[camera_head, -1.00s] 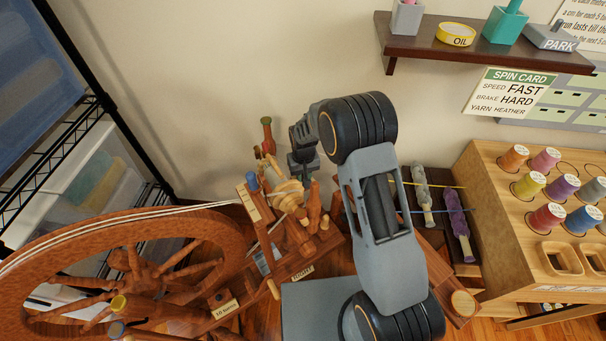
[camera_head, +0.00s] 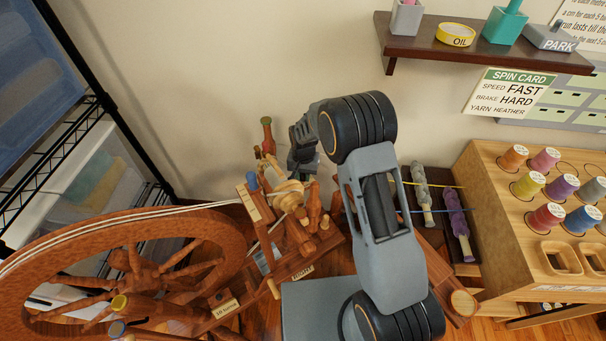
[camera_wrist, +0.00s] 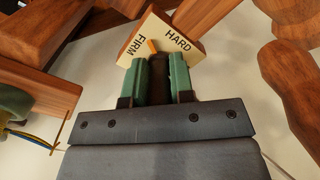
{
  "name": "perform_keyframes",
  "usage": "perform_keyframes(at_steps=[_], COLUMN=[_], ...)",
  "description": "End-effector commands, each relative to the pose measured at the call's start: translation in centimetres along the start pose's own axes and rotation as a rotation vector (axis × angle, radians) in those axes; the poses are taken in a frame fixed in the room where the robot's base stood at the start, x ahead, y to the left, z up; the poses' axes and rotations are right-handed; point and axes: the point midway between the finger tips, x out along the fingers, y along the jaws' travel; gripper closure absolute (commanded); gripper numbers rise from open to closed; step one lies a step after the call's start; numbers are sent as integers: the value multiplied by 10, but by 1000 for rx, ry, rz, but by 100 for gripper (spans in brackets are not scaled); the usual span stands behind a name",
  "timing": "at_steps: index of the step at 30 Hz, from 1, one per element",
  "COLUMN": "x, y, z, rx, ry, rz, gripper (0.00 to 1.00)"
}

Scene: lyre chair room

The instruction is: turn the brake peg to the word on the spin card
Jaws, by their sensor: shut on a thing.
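The spin card (camera_head: 512,93) hangs under the wall shelf and reads SPEED FAST, BRAKE HARD, YARN HEATHER. In the wrist view, a cream plate (camera_wrist: 178,40) carries the words FIRM on the left and HARD on the right. A small orange pointer (camera_wrist: 152,45) shows between the two words. My gripper (camera_wrist: 158,62) has green fingers and is shut on the dark brake peg (camera_wrist: 158,82), which is mostly hidden between them. In the head view my gripper (camera_head: 302,168) is beside the spinning wheel's upright parts, and the peg is hidden there.
The large wooden wheel (camera_head: 135,265) fills the lower left. A bobbin with pale yarn (camera_head: 288,195) sits close to my gripper. The shelf (camera_head: 470,53) holds an oil tin and a PARK block. A crate with several spools (camera_head: 490,205) stands right.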

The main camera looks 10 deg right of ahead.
Motion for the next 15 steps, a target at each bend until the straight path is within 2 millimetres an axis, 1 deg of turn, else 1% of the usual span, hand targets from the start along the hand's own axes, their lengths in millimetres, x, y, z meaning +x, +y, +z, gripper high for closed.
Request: perform_keyframes(at_steps=[9,10,15], x=[-1,-1,0], y=[0,0,0], z=[0,0,0], rx=[0,0,0], ry=[2,2,1], rz=[-1,-1,-1], gripper=[100,77,60])
